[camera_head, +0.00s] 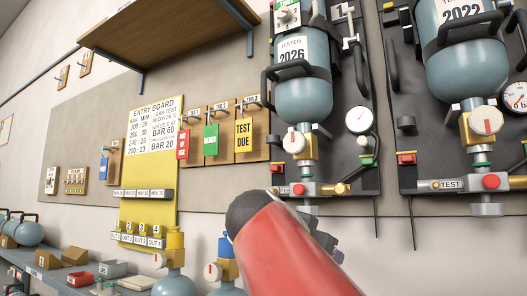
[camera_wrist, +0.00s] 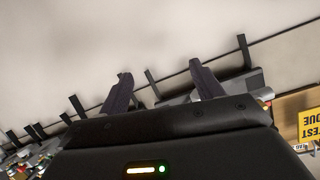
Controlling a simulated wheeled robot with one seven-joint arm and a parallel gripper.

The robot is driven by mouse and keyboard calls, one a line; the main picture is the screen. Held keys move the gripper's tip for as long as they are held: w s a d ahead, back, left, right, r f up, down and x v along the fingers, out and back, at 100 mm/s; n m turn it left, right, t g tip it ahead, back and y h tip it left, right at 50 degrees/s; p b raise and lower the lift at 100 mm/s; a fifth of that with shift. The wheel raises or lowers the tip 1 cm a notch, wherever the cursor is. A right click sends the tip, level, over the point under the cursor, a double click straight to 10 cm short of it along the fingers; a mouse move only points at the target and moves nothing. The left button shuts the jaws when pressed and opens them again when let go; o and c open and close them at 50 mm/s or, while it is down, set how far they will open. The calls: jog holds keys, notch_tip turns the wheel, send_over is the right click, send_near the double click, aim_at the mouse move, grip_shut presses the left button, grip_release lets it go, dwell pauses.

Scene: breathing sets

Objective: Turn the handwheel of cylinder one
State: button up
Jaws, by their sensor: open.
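A blue-grey cylinder (camera_head: 304,95) marked 2026 hangs valve-down on a dark backplate in the head view. Its round cream handwheel (camera_head: 294,142) with a red mark faces out below it. A second cylinder (camera_head: 465,62) marked 2022 hangs to the right, with a similar handwheel (camera_head: 486,120). In the head view my red arm reaches up below the 2026 set and mostly hides the gripper. No handwheel is clear in the wrist view.
A wooden shelf (camera_head: 165,32) juts from the wall at upper left. A yellow entry board (camera_head: 150,190) and coloured tags hang left of the sets. A pressure gauge (camera_head: 359,120) and hoses flank the 2026 cylinder. More cylinders (camera_head: 173,285) stand below, beside a bench (camera_head: 75,277).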

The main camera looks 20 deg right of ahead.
notch_tip(320, 180, up, 6)
jog(key=w+a+t+h+b, duration=0.1)
jog(key=w+a+h+b, duration=0.1)
jog(key=h, duration=0.4)
jog(key=m+t+h+b, duration=0.1)
jog(key=m+h, duration=0.3)
jog(key=h, duration=0.3)
send_near(292, 144)
jog(key=x, duration=0.4)
jog(key=p+x, duration=0.2)
jog(key=x, duration=0.4)
jog(key=shift+w+d+r+p, duration=0.1)
jog(key=shift+d+r+p, duration=0.15)
jog(key=shift+p, duration=0.15)
jog(key=shift+w+d+r, duration=0.1)
jog(key=shift+d+r, duration=0.05)
jog(key=shift+d, duration=0.05)
jog(key=shift+c, duration=0.5)
jog(key=c, duration=0.9)
jog(key=shift+n+t+b, duration=0.55)
jog(key=shift+n+t, duration=0.05)
jog(key=shift+t, duration=0.1)
